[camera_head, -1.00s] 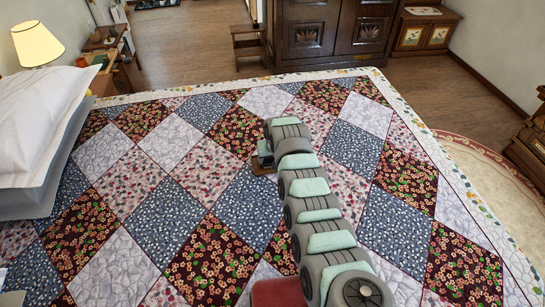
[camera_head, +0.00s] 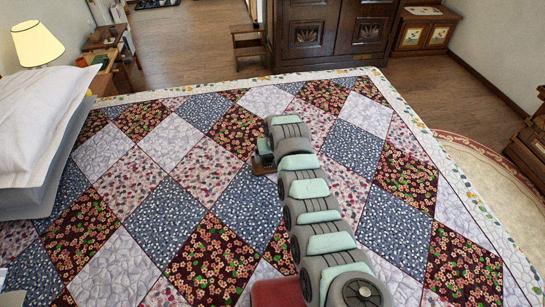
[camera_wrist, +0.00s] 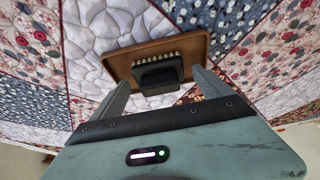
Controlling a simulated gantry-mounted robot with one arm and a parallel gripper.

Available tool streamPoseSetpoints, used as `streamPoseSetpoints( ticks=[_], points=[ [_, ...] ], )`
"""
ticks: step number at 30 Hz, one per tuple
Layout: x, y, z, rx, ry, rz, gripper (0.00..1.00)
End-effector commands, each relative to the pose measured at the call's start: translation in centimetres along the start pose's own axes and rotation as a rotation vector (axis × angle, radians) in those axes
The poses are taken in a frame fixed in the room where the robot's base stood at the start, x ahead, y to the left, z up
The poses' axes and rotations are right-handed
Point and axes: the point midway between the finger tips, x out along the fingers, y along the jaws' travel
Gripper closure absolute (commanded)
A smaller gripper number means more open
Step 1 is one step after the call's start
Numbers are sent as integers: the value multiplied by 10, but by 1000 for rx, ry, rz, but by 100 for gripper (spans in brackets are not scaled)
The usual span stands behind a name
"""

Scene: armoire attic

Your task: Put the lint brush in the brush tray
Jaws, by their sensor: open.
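The brush tray (camera_wrist: 193,43), a shallow brown tray with a raised rim, lies on the quilt. The lint brush (camera_wrist: 157,76), dark with a row of pale bristles along its far side, is in the tray in the wrist view. My gripper (camera_wrist: 160,80) is open, with one finger on each side of the brush and a visible gap to each. The near part of the tray is hidden behind my gripper. In the head view the tray (camera_head: 261,168) shows only as a small brown edge under my gripper, and the brush is hidden.
The patchwork quilt (camera_head: 135,250) is wide and mostly clear around the tray. White pillows (camera_head: 35,135) lie at the left, with a lit lamp (camera_head: 37,43) beyond them. A dark armoire (camera_head: 333,30) stands past the bed's far edge.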

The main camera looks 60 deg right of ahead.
Motion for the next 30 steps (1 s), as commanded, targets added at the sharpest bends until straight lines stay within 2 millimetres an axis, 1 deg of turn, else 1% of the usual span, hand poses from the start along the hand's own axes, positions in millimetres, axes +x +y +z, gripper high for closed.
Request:
streamPoseSetpoints(
  ticks=[8, 13, 16, 24, 27, 30],
  points=[
    [-23, 0, 2, 2, 0, -1, 11],
    [-44, -1, 0, 2, 4, -1, 11],
    [-56, 0, 2, 2, -1, -1, 11],
    [-96, 0, 1, 2, -1, -1, 11],
    [-106, 0, 0, 1, 1, -1, 11],
    [-112, 0, 1, 1, -2, -1, 11]
  ],
)
